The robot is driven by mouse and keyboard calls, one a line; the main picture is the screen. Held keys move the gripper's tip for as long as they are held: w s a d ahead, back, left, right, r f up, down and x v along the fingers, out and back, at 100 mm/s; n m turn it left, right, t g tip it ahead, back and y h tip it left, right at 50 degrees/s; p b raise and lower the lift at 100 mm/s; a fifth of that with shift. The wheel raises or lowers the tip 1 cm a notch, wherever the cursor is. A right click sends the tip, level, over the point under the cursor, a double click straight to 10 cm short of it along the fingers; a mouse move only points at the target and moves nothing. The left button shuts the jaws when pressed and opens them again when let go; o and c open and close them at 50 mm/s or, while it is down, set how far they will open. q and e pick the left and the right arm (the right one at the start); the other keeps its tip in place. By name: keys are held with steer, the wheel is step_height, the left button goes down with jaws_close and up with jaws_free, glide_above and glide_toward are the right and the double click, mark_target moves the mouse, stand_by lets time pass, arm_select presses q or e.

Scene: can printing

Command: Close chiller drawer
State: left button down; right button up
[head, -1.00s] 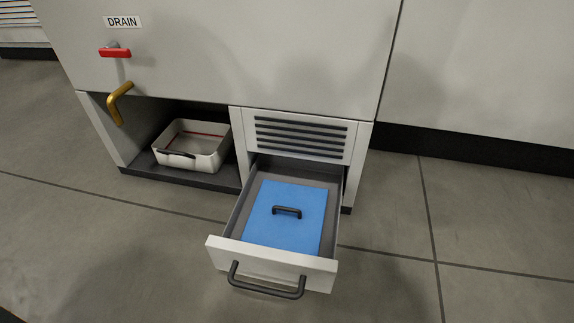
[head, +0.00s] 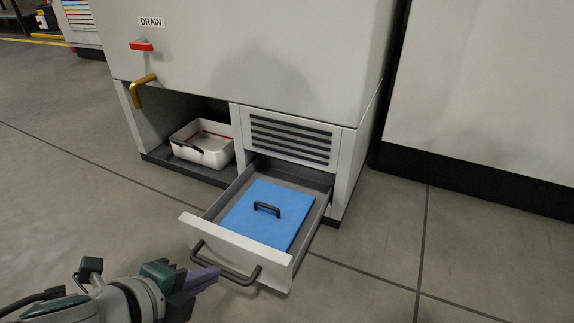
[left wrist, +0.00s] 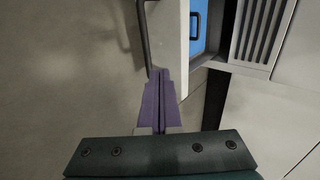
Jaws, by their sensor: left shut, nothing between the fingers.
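The chiller drawer (head: 235,251) is pulled out from the cabinet below the grey vent. It has a white front with a dark bar handle (head: 225,272). A blue lid (head: 262,226) with a small black handle lies inside it. My left gripper (head: 208,277) is shut and empty, near the drawer front by the left part of the handle. In the left wrist view its purple fingers (left wrist: 160,88) are together, close to the white drawer front (left wrist: 174,38) and the handle (left wrist: 146,45). I cannot tell whether they touch. My right gripper is not in view.
A white tray (head: 203,155) sits in the open bay left of the drawer. A red lever (head: 142,46) and a brass spout (head: 140,93) are on the cabinet under the DRAIN label. The floor in front and to the right is clear.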

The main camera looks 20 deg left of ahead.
mark_target(241, 252)
arm_select(q)
steer(key=w+b, duration=0.1)
steer(key=w+f+b, duration=0.1)
steer(key=w, duration=0.1)
steer(key=w+f, duration=0.1)
steer(key=w, duration=0.1)
steer(key=shift+d+b, duration=0.2)
steer(key=shift+b, duration=0.2)
steer(key=shift+w+r, duration=0.15)
steer(key=shift+w, duration=0.3)
steer(key=shift+d, duration=0.1)
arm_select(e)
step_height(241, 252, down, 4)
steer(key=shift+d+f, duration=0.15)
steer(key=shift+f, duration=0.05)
arm_select(q)
steer(key=shift+s, duration=0.15)
